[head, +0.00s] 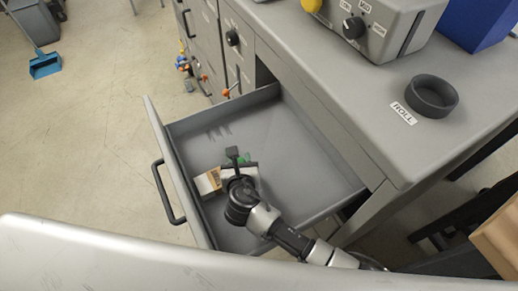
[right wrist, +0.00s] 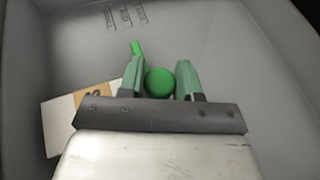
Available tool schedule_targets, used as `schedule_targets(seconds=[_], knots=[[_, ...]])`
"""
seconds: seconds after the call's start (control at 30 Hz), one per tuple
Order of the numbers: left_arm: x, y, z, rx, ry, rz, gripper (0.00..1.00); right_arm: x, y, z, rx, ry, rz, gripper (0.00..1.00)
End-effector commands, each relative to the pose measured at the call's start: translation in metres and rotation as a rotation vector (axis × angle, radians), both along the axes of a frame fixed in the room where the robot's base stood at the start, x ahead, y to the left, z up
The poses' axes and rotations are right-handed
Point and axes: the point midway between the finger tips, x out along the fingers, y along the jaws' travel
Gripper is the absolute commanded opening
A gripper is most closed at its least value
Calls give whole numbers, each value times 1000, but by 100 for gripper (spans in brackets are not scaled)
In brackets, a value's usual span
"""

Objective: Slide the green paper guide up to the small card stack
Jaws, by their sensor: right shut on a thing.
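The green paper guide shows in the right wrist view as a round green knob (right wrist: 160,83) with a thin bright green piece to its upper left. A bit of the green guide (head: 243,159) also shows in the head view, mostly hidden by my gripper. My right gripper (right wrist: 160,72) is down in the open drawer, with its fingers on both sides of the knob, shut on it. The small card stack (head: 207,181), white and tan, lies to the gripper's left near the drawer front. It also shows in the right wrist view (right wrist: 62,122), partly behind the gripper. My left gripper is not in view.
The grey drawer (head: 322,176) is pulled out, and its walls surround the gripper. Size marks (right wrist: 125,17) are printed on its floor. The bench (head: 330,75) above holds a machine (head: 385,22) and a dark ring (head: 432,96). Most of the drawer floor is bare.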

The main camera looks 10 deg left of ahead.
Motion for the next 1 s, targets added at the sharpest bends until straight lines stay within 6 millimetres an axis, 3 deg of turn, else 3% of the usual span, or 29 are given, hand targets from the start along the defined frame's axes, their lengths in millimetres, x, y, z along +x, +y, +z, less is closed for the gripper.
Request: schedule_targets(seconds=[0.37,0.4,0.5,0.83,1.0], knots=[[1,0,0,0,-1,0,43,-4,5,-2,-1,2,0,0],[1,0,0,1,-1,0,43,-4,4,-1,-1,1,0,40],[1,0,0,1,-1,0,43,-4,4,-1,-1,1,0,55],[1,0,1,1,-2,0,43,-6,4,1,-1,0,0,57],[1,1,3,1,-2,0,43,-25,-1,9,0,0,1,57]])
